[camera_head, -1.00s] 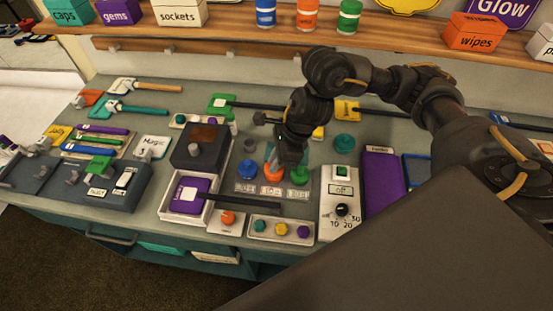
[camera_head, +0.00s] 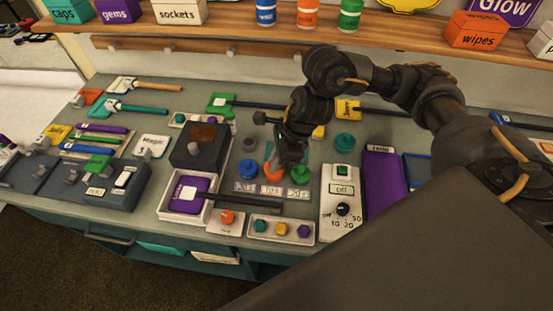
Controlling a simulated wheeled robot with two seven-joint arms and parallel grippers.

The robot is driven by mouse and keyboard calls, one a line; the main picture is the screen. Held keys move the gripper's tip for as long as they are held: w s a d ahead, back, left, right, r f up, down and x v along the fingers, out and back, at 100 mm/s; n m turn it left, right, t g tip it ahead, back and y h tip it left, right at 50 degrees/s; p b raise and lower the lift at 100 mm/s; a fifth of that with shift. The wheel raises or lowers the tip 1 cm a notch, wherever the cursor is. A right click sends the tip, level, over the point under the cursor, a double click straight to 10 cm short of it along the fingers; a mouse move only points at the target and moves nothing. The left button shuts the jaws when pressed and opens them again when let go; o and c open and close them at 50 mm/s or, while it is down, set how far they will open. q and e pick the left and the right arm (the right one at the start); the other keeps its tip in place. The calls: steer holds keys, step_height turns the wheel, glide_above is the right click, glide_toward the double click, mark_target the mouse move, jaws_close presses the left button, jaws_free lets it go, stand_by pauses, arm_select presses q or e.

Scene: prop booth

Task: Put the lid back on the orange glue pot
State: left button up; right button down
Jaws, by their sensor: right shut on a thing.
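The orange glue pot (camera_head: 272,174) stands in the middle of a row of three on the workbench, between a blue pot (camera_head: 246,168) and a green pot (camera_head: 299,174). My right gripper (camera_head: 279,163) points down right at the orange pot. It is shut on the small lid, which is mostly hidden by the fingers. Orange shows just under and left of the fingertips; I cannot tell where lid and pot meet, or whether they touch. My left gripper is out of view.
A dark box (camera_head: 202,146) and a white tray with a purple block (camera_head: 180,213) stand left of the pots. A timer box (camera_head: 340,203) is at right, a button panel (camera_head: 281,230) in front. A teal knob-like piece (camera_head: 345,140) lies behind.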

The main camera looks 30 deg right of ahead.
stand_by(0.3)
steer(key=c, duration=0.8)
jaws_free()
steer(key=shift+c, duration=0.2)
steer(key=shift+r, duration=0.1)
steer(key=shift+r+p, duration=2.75)
steer(key=shift+r, duration=0.6)
jaws_close()
